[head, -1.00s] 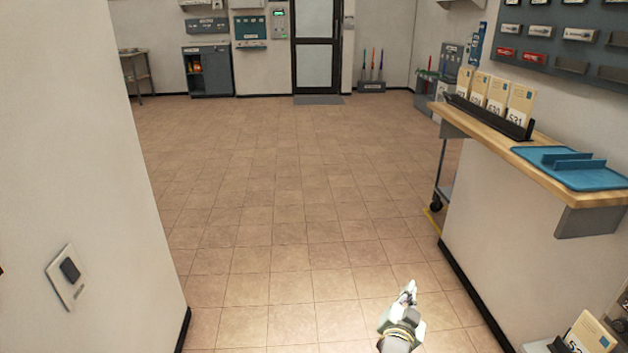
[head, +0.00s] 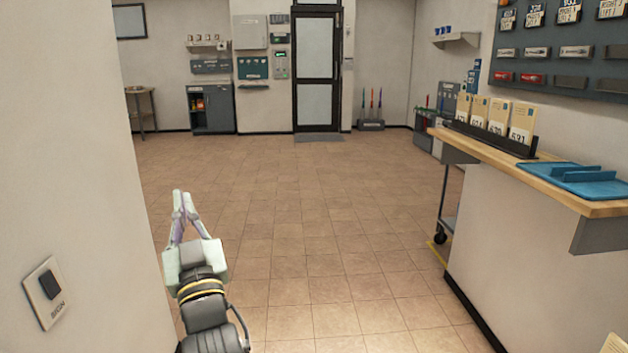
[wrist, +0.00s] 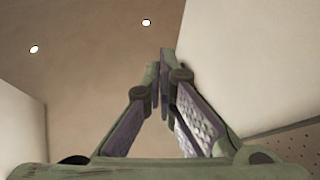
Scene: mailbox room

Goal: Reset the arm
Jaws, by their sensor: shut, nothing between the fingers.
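My gripper (head: 180,196) stands upright at the lower left of the head view, in front of the tiled floor and beside the near white wall. Its fingers come together at the tips and hold nothing. In the wrist view my gripper (wrist: 160,60) is shut too, with the ceiling behind its fingertips.
A white wall with a switch plate (head: 47,292) is close on the left. On the right, a wooden counter (head: 475,149) carries a blue tray (head: 611,188) and a rack of numbered cards (head: 497,115). The tiled floor (head: 310,220) between is clear up to the door (head: 317,75).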

